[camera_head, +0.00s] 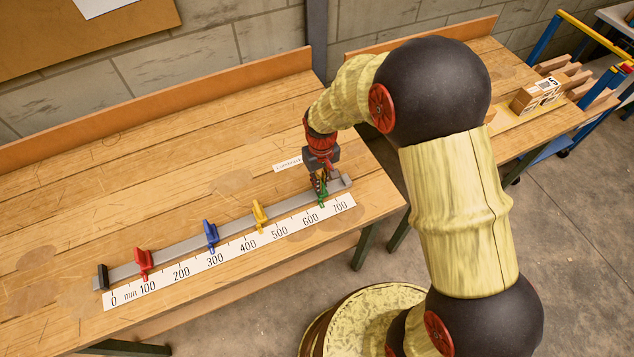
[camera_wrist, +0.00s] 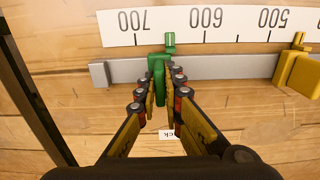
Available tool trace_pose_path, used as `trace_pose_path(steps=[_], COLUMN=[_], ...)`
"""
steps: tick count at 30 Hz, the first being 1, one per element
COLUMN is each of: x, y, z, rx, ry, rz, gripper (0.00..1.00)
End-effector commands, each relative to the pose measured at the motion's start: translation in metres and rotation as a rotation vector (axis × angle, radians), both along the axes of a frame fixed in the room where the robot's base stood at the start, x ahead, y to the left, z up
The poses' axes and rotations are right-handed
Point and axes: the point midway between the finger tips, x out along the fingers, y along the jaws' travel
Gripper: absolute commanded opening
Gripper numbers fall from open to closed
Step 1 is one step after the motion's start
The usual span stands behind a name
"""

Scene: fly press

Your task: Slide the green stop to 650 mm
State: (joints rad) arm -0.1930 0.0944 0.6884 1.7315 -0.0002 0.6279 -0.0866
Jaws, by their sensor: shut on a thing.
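The green stop (camera_head: 323,193) sits on the grey rail (camera_head: 185,246) near its right end. It also shows in the wrist view (camera_wrist: 157,78), where its pointer (camera_wrist: 170,42) stands roughly midway between the 600 and 700 marks, close to 650. The white scale (camera_head: 235,255) runs along the rail and reads upside down in the wrist view. My gripper (camera_head: 320,182) comes down from above. In the wrist view its fingers (camera_wrist: 160,90) are closed around the green stop's upright part, one on each side.
The yellow stop (camera_head: 259,215), blue stop (camera_head: 211,234) and red stop (camera_head: 142,262) stand on the rail to the left. A dark end block (camera_head: 102,277) closes the left end, a grey one (camera_head: 346,181) the right. The rail between yellow and green is clear.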

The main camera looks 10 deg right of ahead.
Motion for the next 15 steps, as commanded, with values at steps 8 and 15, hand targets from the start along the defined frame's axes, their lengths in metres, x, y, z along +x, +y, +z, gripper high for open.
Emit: trace_pose_path(steps=[8,15], x=[0.0003,0.0001], y=[0.0004,0.0004], z=[0.0002,0.0001], rx=[0.000,0.000], ry=[-0.001,-0.001], rz=[0.000,0.000], gripper=[0.20,0.27])
